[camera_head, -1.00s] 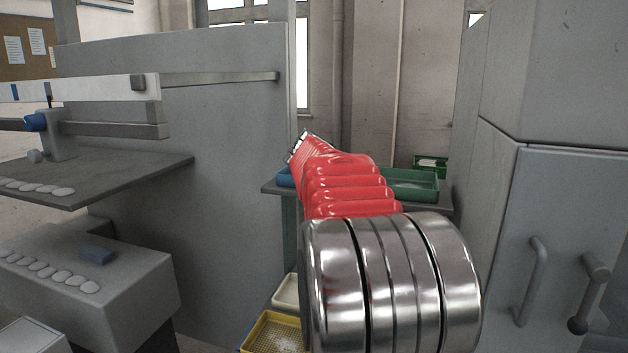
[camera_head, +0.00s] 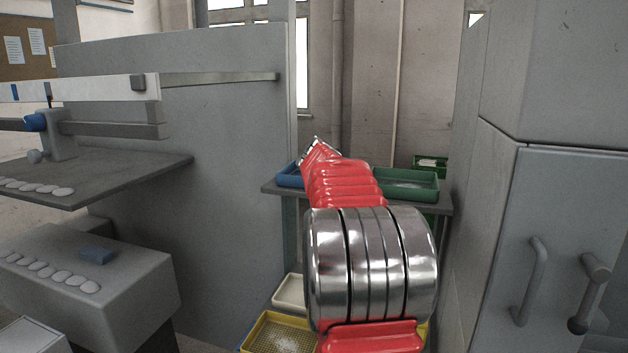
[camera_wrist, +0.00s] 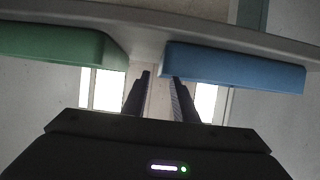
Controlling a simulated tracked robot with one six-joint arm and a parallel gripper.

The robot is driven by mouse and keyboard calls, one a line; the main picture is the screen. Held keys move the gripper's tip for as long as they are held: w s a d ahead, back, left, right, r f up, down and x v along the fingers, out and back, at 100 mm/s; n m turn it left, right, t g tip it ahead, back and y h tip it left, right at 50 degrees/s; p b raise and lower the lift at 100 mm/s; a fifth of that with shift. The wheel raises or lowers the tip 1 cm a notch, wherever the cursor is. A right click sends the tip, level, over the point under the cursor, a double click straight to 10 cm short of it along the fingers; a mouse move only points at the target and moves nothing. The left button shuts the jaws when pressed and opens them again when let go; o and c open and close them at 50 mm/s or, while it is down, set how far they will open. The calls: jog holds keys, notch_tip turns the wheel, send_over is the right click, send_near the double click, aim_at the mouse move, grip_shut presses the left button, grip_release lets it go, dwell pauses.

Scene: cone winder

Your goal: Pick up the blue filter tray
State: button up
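The blue filter tray (camera_head: 287,179) sits on the left part of a grey shelf (camera_head: 440,207), partly hidden behind my arm in the head view. In the wrist view the blue tray (camera_wrist: 235,69) is at the right, beside the shelf edge. My gripper (camera_wrist: 162,76) shows there as two dark fingers with a gap between them. It is open, with nothing between the fingers. The tray is just to the right of the fingertips; I cannot tell how far off it is. In the head view the fingers are hidden by my arm.
A green tray (camera_head: 410,186) stands on the shelf's right side; it is also left of the fingers in the wrist view (camera_wrist: 62,45). A smaller green tray (camera_head: 430,163) is behind. Yellow (camera_head: 262,333) and white (camera_head: 288,291) trays are lower down. Grey machines (camera_head: 190,110) flank both sides.

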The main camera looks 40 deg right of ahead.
jog(key=shift+x, duration=2.6)
jog(key=shift+c, duration=0.2)
grip_shut()
